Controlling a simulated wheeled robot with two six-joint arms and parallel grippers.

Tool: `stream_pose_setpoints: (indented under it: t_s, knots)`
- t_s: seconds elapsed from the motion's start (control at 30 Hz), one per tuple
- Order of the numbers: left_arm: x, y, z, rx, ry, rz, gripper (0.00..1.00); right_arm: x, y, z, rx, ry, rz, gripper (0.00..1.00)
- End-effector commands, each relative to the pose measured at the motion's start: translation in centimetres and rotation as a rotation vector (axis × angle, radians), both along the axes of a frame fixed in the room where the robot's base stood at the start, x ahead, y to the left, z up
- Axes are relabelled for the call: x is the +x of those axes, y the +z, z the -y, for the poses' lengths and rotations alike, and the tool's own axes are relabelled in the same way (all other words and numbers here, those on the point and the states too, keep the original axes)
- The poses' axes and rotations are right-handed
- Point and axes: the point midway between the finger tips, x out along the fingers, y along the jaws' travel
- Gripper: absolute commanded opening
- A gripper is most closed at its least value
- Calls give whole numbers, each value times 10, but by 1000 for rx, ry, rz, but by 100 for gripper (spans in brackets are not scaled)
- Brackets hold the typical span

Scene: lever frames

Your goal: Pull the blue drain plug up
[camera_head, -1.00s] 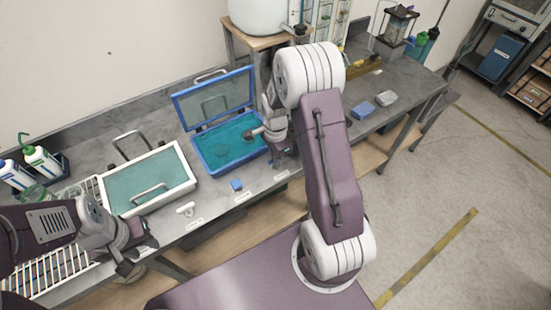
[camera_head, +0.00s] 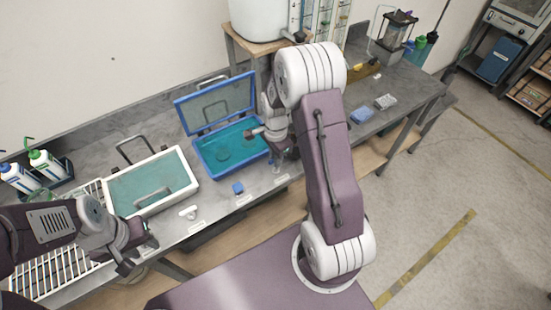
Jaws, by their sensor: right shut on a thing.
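A small blue block-shaped piece (camera_head: 238,188), which looks like the blue drain plug, sits at the front edge of the bench, in front of the blue basin (camera_head: 207,170). Nothing touches it. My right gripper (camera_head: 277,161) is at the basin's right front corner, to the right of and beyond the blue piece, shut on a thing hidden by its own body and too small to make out. My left gripper (camera_head: 126,265) hangs in front of the bench at the lower left, apart from the blue piece; its fingers are too unclear to judge.
The blue basin's lid (camera_head: 216,104) stands open at the back. A white basin (camera_head: 193,180) and a white handle (camera_head: 188,212) are to the left. A white rack (camera_head: 45,275) lies at far left.

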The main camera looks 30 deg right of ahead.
Motion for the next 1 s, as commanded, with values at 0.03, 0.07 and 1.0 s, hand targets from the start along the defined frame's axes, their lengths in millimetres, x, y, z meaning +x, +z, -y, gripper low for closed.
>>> stream_pose_setpoints:
  t_s: [0.03,0.07,1.0]
  knots:
    - [0,0,0,0,0,0,36,1,0,1,-1,0,3,0]
    - [0,0,0,0,0,0,36,1,0,1,-1,0,3,21]
    - [0,-5,0,0,0,0,36,0,90,1,0,-1,2,35]
